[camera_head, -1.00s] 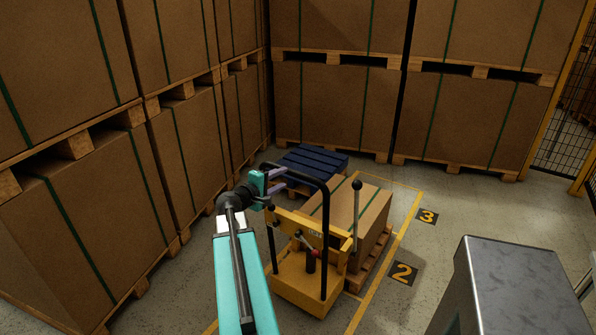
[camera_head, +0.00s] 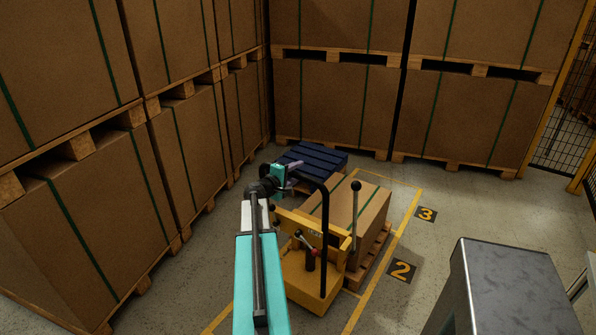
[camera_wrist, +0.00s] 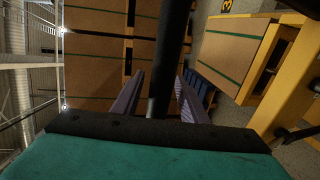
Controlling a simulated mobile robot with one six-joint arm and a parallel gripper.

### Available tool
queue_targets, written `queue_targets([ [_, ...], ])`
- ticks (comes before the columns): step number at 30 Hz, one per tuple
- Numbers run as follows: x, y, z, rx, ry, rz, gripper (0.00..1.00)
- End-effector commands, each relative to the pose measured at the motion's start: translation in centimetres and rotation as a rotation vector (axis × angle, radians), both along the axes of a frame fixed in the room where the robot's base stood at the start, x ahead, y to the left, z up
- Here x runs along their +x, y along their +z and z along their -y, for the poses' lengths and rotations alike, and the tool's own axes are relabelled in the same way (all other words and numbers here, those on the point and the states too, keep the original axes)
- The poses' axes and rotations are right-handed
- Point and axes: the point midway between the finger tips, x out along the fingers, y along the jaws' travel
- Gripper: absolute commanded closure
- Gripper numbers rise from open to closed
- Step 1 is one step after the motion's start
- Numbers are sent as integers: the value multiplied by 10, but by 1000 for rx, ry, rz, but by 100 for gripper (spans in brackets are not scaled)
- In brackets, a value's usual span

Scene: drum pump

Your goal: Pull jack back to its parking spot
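The jack is a yellow pallet truck (camera_head: 303,287) with a black hoop handle (camera_head: 325,235), a black-knobbed lever and a small red lever. It stands at a pallet with a strapped brown carton (camera_head: 372,212). My gripper (camera_head: 292,182), with purple fingers, is at the upper left part of the handle. In the wrist view, the black handle bar (camera_wrist: 172,45) runs between my two spread fingers (camera_wrist: 162,85). A gap shows on the left side of the bar, so the gripper looks open around it. My arm hides the handle's left post and part of the jack's left side.
A blue pallet (camera_head: 314,158) lies behind the jack. Tall stacked cartons (camera_head: 85,215) wall off the left and back. Yellow floor lines (camera_head: 389,262) with signs 2 (camera_head: 401,271) and 3 (camera_head: 426,214) run right of the carton. Open floor lies beyond them.

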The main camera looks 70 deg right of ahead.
Motion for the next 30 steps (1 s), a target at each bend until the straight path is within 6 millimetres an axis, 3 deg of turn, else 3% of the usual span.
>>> queue_targets([
  [15, -2, -2, 9, 0, 1, 0, 60],
  [22, -2, -2, 9, 0, 1, 0, 97],
  [30, -2, -2, 8, 1, 1, 0, 100],
])
